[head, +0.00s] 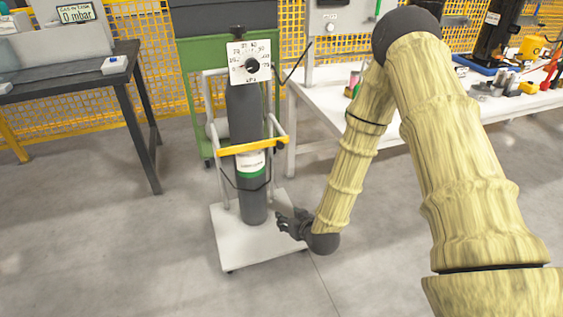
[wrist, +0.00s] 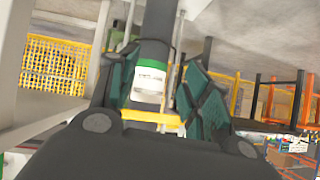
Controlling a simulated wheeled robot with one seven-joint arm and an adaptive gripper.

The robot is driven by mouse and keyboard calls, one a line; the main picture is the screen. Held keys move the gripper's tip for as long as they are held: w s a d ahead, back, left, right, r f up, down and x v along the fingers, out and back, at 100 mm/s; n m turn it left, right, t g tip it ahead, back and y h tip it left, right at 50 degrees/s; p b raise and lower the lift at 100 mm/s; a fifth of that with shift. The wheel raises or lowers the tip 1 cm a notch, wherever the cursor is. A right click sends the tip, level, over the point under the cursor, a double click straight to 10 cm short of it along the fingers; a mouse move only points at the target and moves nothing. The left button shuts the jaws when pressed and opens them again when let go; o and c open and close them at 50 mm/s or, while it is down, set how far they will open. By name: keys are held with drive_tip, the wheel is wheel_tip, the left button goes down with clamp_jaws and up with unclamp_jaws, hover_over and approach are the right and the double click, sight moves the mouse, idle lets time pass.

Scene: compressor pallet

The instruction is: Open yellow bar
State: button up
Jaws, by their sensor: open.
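The yellow bar (head: 253,146) runs across the front of a white cart, in front of a grey gas cylinder (head: 245,115), and joins the cart's side rails. My gripper (head: 291,224) is low, near the right side of the cart's base, below the bar and apart from it. In the wrist view the yellow bar (wrist: 152,117) shows between the two open fingers of my gripper (wrist: 165,85), with the cylinder's white and green label (wrist: 148,82) just above it. Nothing is held. The bar's ends are partly hidden by the fingers in the wrist view.
The cart's white base plate (head: 228,240) stands on the grey floor. A dial panel (head: 250,62) tops the cylinder. A dark table (head: 90,80) is at left, and a white workbench (head: 330,105) with several items is at right. Floor in front is clear.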

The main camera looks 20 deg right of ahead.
drive_tip(key=w+d+r+t+b, duration=0.35)
drive_tip(key=w+b, duration=0.25)
drive_tip(key=w, duration=0.3)
drive_tip(key=t+h+b, duration=0.1)
drive_tip(key=t+b, duration=0.2)
approach(281, 146)
drive_tip(key=w+b, duration=0.1)
drive_tip(key=w, duration=0.3)
drive_tip(key=w+b, duration=0.1)
drive_tip(key=w, duration=0.4)
drive_tip(key=shift+w+a+f+b, duration=0.15)
drive_tip(key=shift+b, duration=0.15)
drive_tip(key=shift+c, duration=0.2)
clamp_jaws()
